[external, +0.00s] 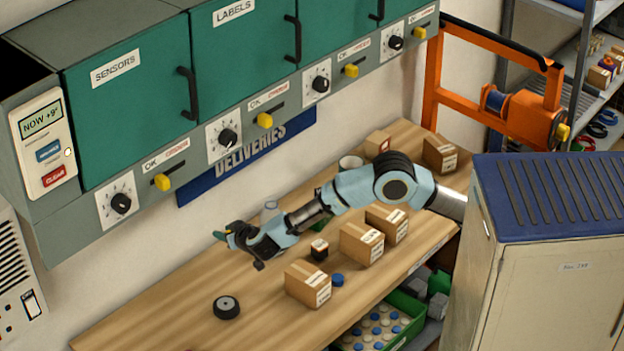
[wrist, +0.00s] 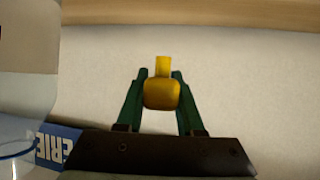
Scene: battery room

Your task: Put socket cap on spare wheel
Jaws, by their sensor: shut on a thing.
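The spare wheel, a small black wheel with a grey hub (external: 226,307), lies flat on the front left of the wooden bench. My gripper (external: 221,237) is above the bench near the wall, behind the wheel and apart from it. In the wrist view its green fingers (wrist: 161,88) are shut on a yellow piece (wrist: 162,94) with a rounded body and a narrow stub. I cannot tell for certain that this is the socket cap. The outside view does not show the yellow piece. A round blue cap (external: 337,280) lies on the bench beside a carton.
Cartons (external: 308,284) stand along the bench's front edge, with a small dark jar (external: 319,250) behind them. A clear container (external: 270,211) stands near the wall close to my arm; clear material also fills the wrist view's left edge (wrist: 22,110). The bench around the wheel is clear.

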